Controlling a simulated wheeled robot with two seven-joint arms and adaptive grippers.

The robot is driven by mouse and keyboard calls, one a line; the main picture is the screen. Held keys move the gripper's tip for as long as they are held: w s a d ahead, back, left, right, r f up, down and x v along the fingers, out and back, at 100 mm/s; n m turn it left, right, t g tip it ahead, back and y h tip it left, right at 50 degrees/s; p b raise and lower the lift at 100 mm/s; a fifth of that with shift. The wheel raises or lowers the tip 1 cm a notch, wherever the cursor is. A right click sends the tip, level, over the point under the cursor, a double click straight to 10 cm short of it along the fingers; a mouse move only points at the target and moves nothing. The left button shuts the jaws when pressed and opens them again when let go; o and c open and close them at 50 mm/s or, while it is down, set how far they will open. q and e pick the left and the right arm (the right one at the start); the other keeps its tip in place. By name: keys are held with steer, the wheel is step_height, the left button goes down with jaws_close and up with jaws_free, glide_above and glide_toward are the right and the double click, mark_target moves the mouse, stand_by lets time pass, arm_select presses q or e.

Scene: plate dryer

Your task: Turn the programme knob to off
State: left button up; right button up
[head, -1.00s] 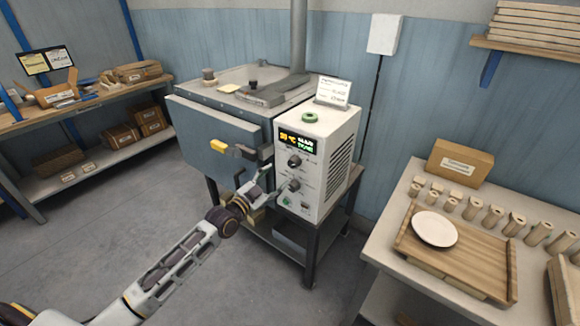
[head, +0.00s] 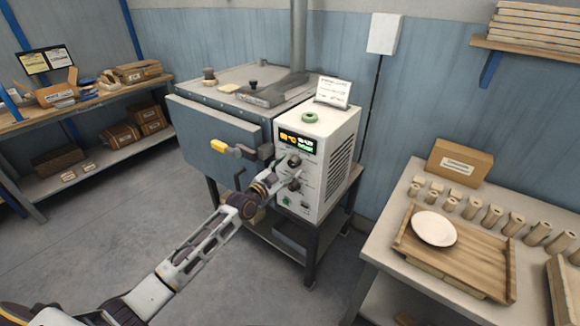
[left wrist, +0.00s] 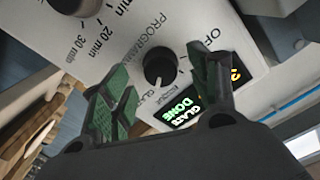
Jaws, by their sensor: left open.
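The white control box (head: 322,165) stands beside the blue-grey dryer. Its dark round programme knob (head: 294,160) is the upper one on the front, above a second knob. In the left wrist view the programme knob (left wrist: 158,68) sits by the printed word PROGRAMME, with OFF to its upper right. Its pale pointer mark appears to face down, toward the GLAZE lettering and away from OFF. My left gripper (head: 286,170) is at the box front. In the left wrist view, its green-padded fingers (left wrist: 165,85) are open, one either side of the knob, with no visible grip. My right gripper is out of view.
The lit display (left wrist: 182,112) reads GLAZE DONE. The timer knob (left wrist: 75,4) with minute marks is close to the left finger. A table (head: 375,240) with a plate stands at right.

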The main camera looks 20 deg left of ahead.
arm_select(q)
steer(key=shift+x, duration=1)
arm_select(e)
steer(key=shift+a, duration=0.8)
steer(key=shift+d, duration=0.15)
arm_select(q)
steer(key=shift+c, duration=0.3)
steer(key=c, duration=0.7)
steer(key=shift+c, duration=1.4)
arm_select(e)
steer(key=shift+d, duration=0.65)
